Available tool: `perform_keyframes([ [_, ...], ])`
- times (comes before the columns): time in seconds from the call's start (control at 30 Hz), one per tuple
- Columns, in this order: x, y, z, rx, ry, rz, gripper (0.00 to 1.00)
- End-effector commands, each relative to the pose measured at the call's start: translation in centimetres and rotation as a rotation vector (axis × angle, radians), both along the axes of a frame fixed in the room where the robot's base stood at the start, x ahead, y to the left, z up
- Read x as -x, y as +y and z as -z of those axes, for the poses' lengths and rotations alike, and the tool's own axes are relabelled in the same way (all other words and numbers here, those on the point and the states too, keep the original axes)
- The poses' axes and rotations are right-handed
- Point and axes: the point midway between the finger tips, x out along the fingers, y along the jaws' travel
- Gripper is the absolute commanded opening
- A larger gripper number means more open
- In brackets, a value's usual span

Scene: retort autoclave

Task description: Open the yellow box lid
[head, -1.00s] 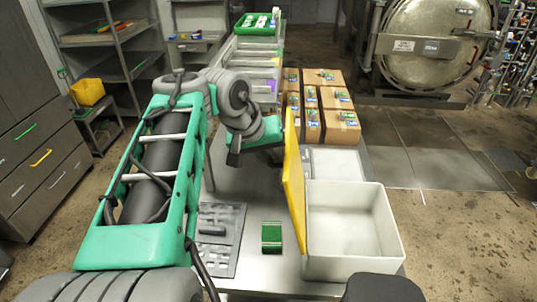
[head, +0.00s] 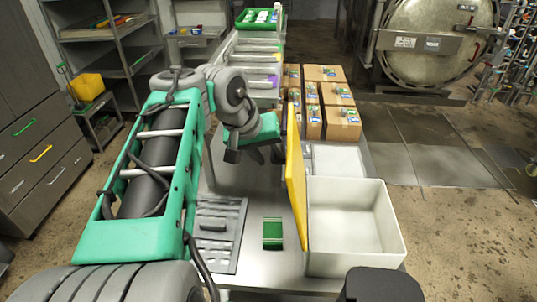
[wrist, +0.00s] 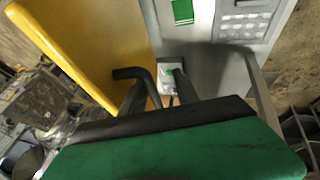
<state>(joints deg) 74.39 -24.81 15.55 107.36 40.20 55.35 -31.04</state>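The yellow lid (head: 296,185) stands nearly upright along the left edge of the white box (head: 354,258). The box is open at the top and looks empty inside. My gripper (head: 256,157) is just left of the lid, above the table, on the lid's outer side. In the wrist view, the lid (wrist: 85,40) fills the upper left, beside my gripper (wrist: 155,78). Its dark fingers are apart, with nothing visibly held between them. Whether a finger touches the lid cannot be told.
A green block (head: 272,234) and a grey tray (head: 240,215) are on the metal table left of the box. Cardboard boxes (head: 343,122) stand behind it. A yellow bin (head: 87,86) is at far left. Open floor lies to the right.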

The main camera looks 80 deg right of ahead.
Motion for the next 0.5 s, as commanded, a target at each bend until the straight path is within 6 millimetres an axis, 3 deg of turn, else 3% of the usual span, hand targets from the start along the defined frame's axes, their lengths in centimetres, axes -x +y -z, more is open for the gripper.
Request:
perform_keyframes([
  [0.23,-0.3,0.2,-0.7,0.004,0.000,-0.002,0.34],
  [0.5,-1.8,2.3,-5.5,0.004,-0.003,-0.005,0.34],
])
